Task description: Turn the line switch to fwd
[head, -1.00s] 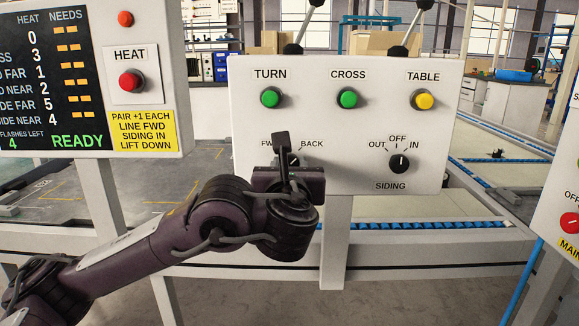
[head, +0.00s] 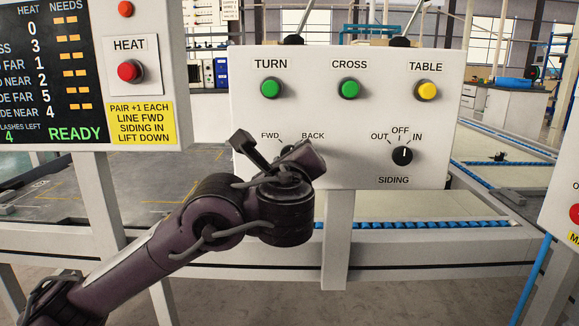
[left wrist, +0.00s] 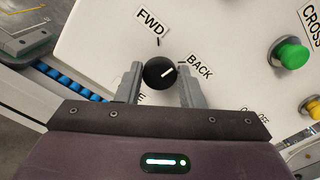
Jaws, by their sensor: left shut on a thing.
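The line switch is a round black knob (left wrist: 157,73) on the white control panel (head: 340,125), between the FWD label (left wrist: 150,21) and the BACK label (left wrist: 199,67). In the left wrist view its white pointer line aims towards BACK. My left gripper (left wrist: 159,75) is shut on the knob, one finger on each side of it. In the head view my left gripper (head: 288,158) is tilted in front of the panel and hides most of the knob. My right gripper is not in view.
The siding knob (head: 402,155) sits to the right, its pointer near OFF. Two green buttons (head: 271,88) (head: 349,88) and a yellow one (head: 427,90) line the panel's top. A sign (head: 140,123) at left reads LINE FWD. A red heat button (head: 130,71) is above it.

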